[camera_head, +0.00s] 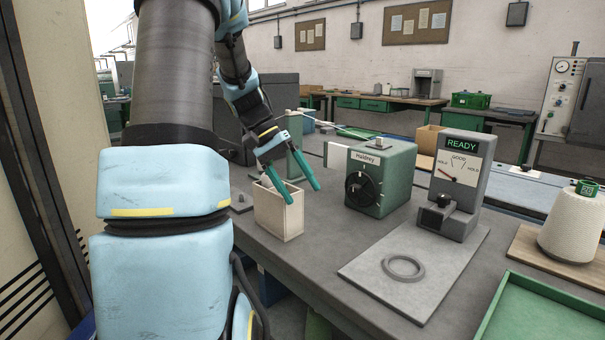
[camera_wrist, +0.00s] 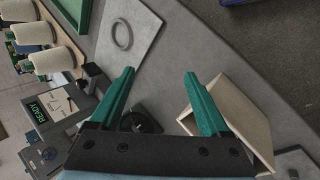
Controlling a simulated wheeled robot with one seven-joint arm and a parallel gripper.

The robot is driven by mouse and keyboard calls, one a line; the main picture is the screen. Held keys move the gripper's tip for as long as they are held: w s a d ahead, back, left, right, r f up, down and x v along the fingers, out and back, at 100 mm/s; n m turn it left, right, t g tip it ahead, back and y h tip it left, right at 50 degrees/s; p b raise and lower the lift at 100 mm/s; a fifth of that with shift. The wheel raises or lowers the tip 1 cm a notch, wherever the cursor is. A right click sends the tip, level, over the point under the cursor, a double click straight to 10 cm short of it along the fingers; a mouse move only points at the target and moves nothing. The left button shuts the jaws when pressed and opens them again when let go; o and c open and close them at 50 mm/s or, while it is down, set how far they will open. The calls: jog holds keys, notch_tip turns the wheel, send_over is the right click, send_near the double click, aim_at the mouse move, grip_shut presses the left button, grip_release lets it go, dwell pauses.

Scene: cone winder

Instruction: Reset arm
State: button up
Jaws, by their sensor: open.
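My arm reaches forward over the grey bench. My gripper (camera_head: 298,192) has green fingers, spread apart with nothing between them. In the head view it hangs in front of a small beige open-topped box (camera_head: 278,219). In the wrist view my gripper (camera_wrist: 163,90) shows both fingertips, and the right finger overlaps the box (camera_wrist: 245,115). I cannot tell how far above the box the fingers are.
A green device (camera_head: 381,178) with a black dial stands right of the box. A grey tester (camera_head: 459,175) reads READY beside a flat plate with a grey ring (camera_head: 403,268). A white yarn cone (camera_head: 574,228) and a green tray (camera_head: 540,310) are at the right.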

jog(key=s+a+f+n+t+y, duration=0.2)
jog(key=s+a+f+t+y, duration=0.4)
jog(key=s, duration=0.5)
notch_tip(320, 180, down, 12)
jog(key=s+r+g+b, duration=0.1)
jog(key=g+b, duration=0.1)
jog(key=b, duration=0.8)
notch_tip(320, 180, up, 13)
jog(key=p, duration=1.4)
jog(key=shift+s+d+r, duration=0.15)
jog(key=shift+d+r, duration=0.05)
